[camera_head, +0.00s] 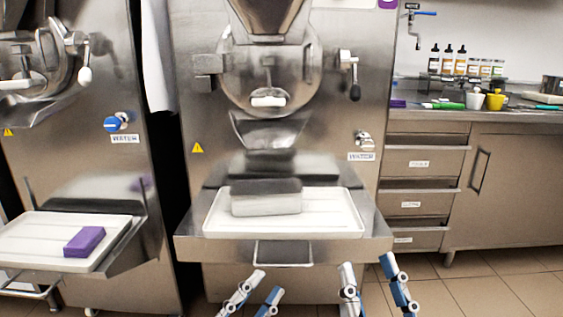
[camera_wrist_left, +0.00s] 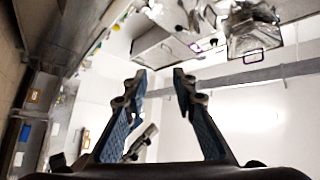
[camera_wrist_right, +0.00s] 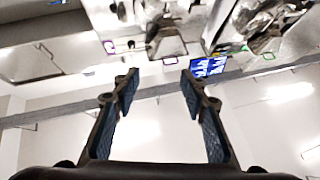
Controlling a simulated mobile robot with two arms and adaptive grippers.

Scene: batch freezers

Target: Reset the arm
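My left gripper (camera_head: 258,290) is low in the head view, in front of the middle freezer and below its front shelf. Its two fingers stand apart with nothing between them. The left wrist view shows the fingers (camera_wrist_left: 159,85) spread and empty. My right gripper (camera_head: 370,277) is to the right of it, also below the shelf's front edge. Its fingers are apart, and they also show spread and empty in the right wrist view (camera_wrist_right: 160,82). Neither gripper touches anything.
A purple block (camera_head: 84,242) lies on the left freezer's white tray (camera_head: 30,247). A counter with drawers (camera_head: 420,183) stands right. Floor is clear at lower right.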

